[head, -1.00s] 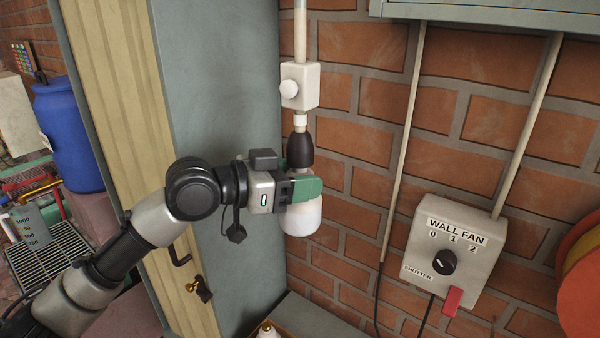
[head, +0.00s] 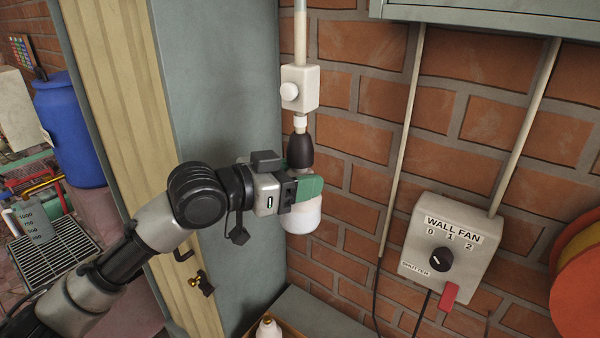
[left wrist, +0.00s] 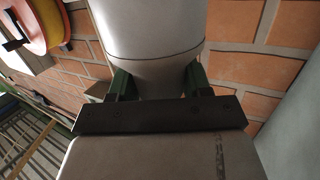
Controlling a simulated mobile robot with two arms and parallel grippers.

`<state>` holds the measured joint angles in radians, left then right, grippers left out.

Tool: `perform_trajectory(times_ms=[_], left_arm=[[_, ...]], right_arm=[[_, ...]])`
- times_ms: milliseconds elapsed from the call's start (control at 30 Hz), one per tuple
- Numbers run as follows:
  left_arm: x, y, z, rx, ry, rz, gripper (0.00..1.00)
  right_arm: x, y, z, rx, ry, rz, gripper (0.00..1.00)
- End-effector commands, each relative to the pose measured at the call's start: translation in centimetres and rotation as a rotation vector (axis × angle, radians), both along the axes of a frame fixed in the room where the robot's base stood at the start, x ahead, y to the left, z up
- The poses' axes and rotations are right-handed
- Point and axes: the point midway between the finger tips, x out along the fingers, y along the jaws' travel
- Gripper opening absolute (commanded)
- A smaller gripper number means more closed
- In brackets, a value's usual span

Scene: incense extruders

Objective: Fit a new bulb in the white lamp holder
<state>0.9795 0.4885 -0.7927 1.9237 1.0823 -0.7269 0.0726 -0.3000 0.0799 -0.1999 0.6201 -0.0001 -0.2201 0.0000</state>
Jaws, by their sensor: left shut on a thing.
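The fingers hide the neck, so I cannot tell whether the bulb is seated in the socket. In the left wrist view the bulb (left wrist: 150,40) fills the top middle, between the two green fingertips (left wrist: 154,82). My right gripper is not in view.
A second white bulb-like object (head: 268,328) stands in a tray at the bottom. A wall fan control box (head: 440,245) and a red-orange reel (head: 580,290) are at the right. A grey cabinet side (head: 215,80) stands close behind my left arm.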

Motion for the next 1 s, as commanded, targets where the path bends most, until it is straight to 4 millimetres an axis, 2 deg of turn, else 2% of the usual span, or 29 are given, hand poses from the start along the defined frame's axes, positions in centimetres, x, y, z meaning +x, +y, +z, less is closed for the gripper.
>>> perform_trajectory(times_ms=[33,200,233,400,767,867,1000], left_arm=[[0.0,0.0,0.6,-0.009,-0.010,0.001,0.17],[0.0,0.0,0.6,-0.010,-0.012,0.001,0.17],[0.0,0.0,0.6,-0.010,-0.012,0.001,0.52],[0.0,0.0,0.4,-0.007,-0.009,0.000,0.78],[-0.2,0.5,0.1,-0.004,-0.005,0.002,0.79],[-0.9,1.6,0.1,-0.003,-0.008,0.002,0.79],[-2.2,4.1,0.4,-0.003,-0.009,0.004,0.79]], right_arm=[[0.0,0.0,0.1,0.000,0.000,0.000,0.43],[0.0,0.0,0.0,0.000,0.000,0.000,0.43],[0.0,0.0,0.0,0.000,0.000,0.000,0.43],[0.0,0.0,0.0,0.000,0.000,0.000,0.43],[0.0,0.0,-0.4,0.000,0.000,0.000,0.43],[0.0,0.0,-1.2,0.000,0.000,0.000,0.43],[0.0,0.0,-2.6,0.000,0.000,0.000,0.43]])
